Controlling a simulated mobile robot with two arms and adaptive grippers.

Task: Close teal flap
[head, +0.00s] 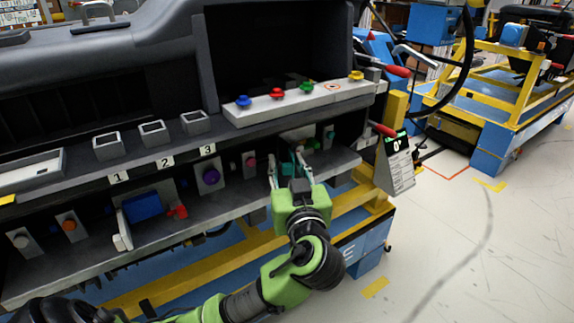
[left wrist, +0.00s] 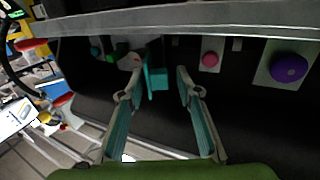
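The teal flap (head: 286,157) is on the lower shelf of the dashboard module, partly hidden by my left gripper in the head view. In the left wrist view the teal flap (left wrist: 156,79) stands out edge-on beside a grey piece (left wrist: 131,62). My left gripper (head: 288,165) reaches in from the front. Its two fingers are apart, and the left wrist view shows the flap between and just beyond the fingertips (left wrist: 156,88). I cannot tell whether a finger touches it. My right gripper is not in view.
The upper ledge (head: 290,101) with coloured knobs overhangs the flap. A pink button (head: 250,161) and a purple knob (head: 210,176) sit left of it. A blue box with a white flap (head: 122,230) is further left. Open floor lies at the right.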

